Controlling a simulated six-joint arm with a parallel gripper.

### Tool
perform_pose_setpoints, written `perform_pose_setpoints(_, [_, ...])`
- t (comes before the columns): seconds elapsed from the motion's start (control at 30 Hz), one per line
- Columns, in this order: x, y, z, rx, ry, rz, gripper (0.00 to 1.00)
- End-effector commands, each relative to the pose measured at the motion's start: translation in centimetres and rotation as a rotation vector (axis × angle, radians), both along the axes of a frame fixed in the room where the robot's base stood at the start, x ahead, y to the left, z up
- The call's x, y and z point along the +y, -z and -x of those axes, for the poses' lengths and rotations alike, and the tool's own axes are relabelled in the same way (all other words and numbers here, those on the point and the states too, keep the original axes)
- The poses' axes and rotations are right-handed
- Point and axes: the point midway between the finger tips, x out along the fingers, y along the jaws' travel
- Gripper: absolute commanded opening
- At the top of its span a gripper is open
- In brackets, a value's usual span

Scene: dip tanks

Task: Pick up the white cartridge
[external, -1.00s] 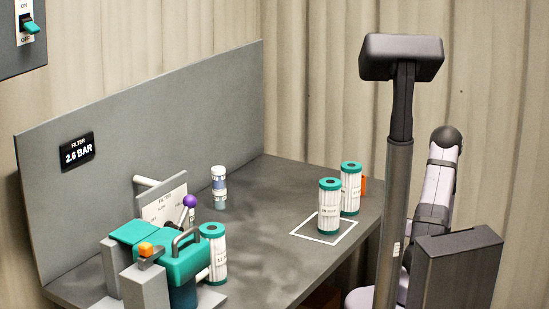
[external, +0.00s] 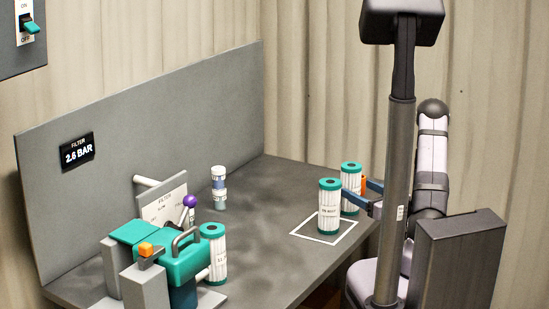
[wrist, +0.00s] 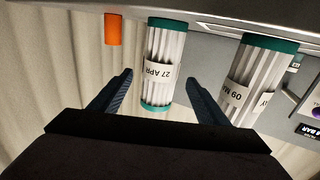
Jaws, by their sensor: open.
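A white pleated cartridge with teal end caps (external: 350,190) stands upright at the right of the bench, just behind the outlined square. In the wrist view this cartridge (wrist: 163,62), labelled "27 APR", shows between and beyond my fingers. A second, similar cartridge (external: 329,208) stands inside the outline; its label in the wrist view (wrist: 247,80) begins "09". My gripper (external: 368,197) is open and empty beside the rear cartridge, on its right. In the wrist view my gripper (wrist: 160,80) has one finger on each side of it. Whether they touch is unclear.
An orange object (external: 364,184) stands close behind the rear cartridge. A third cartridge (external: 214,254) stands beside the teal filter housing (external: 184,262) at the left. A small striped cylinder (external: 219,188) stands mid-bench. The bench between is clear.

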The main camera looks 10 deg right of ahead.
Motion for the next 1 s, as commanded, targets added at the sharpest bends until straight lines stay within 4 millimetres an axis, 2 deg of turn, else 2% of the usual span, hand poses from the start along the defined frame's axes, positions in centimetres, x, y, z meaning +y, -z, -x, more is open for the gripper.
perform_pose_setpoints(0.17, [0.2, -0.1, -0.4, 0.000, -0.001, 0.000, 0.69])
perform_pose_setpoints(0.4, [1.3, -1.0, -2.9, 0.000, -0.003, 0.000, 0.69])
perform_pose_setpoints(0.6, [1.9, -0.6, -4.6, 0.000, 0.000, 0.000, 0.69])
perform_pose_setpoints(0.87, [1.9, -0.5, -4.9, 0.000, 0.001, 0.000, 0.69])
perform_pose_setpoints(0.9, [1.9, -0.5, -4.9, 0.000, 0.001, 0.000, 0.67])
perform_pose_setpoints(1.0, [1.9, -0.5, -4.9, 0.000, 0.001, 0.000, 0.43])
